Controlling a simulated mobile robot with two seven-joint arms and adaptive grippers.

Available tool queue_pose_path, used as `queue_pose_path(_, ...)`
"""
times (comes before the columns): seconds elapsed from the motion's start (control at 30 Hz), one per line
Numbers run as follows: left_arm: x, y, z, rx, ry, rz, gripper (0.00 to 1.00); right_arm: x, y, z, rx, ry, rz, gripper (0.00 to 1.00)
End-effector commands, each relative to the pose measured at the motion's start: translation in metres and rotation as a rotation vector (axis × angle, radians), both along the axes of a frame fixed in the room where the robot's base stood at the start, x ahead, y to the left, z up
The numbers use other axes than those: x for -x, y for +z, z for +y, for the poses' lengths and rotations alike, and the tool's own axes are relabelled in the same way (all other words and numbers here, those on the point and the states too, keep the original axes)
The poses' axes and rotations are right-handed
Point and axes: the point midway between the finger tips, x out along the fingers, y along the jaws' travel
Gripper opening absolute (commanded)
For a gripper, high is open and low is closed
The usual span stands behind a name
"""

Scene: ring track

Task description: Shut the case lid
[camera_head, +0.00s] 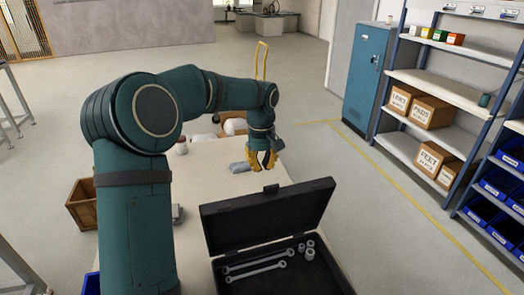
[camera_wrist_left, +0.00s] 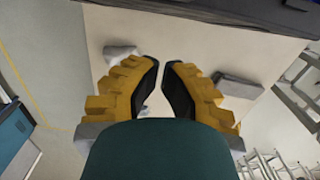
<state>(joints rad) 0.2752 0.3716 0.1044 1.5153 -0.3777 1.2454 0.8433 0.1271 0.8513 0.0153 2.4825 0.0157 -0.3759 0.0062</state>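The black case (camera_head: 285,278) stands on the near part of the table with its lid (camera_head: 266,215) raised, tilted back from the opening. Wrenches (camera_head: 255,272) and several small sockets (camera_head: 307,250) lie inside. My left gripper (camera_head: 262,168) is beyond the lid's top edge, apart from it and above the table. In the left wrist view its yellow fingers with dark pads (camera_wrist_left: 163,62) have a narrow gap between the tips, with nothing held. A dark part of the case (camera_wrist_left: 225,12) shows along that view's top edge. My right gripper is out of view.
The pale table (camera_head: 210,160) has a grey item (camera_head: 239,167) beside my left gripper and white and red items (camera_head: 182,147) farther left. A wooden crate (camera_head: 82,205) stands left of the table. Shelves (camera_head: 450,95) and a blue cabinet (camera_head: 368,75) stand at the right, across open floor.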

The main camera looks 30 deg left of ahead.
Motion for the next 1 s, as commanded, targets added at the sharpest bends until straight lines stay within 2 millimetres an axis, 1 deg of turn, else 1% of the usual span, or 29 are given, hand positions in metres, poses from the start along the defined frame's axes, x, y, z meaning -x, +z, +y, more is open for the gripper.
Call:
queue_pose_path(0.03,0.001,-0.011,0.000,0.001,0.000,0.003,0.00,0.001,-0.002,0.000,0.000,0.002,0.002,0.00)
queue_pose_path(0.07,0.005,-0.008,-0.006,0.001,-0.001,0.000,0.00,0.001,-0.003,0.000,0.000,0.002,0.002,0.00)
queue_pose_path(0.13,0.011,-0.009,-0.014,0.001,-0.003,0.000,0.00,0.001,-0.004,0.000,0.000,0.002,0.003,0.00)
queue_pose_path(0.33,0.022,-0.013,-0.028,0.001,0.000,-0.001,0.00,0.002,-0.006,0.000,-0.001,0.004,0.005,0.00)
queue_pose_path(0.5,0.025,-0.013,-0.031,0.001,0.000,-0.001,0.00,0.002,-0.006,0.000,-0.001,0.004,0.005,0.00)
queue_pose_path(0.8,0.025,-0.013,-0.031,0.000,0.000,-0.001,0.00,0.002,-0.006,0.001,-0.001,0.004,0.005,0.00)
queue_pose_path(1.0,0.027,-0.015,-0.034,-0.020,-0.001,-0.016,0.00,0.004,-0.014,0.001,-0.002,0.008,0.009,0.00)
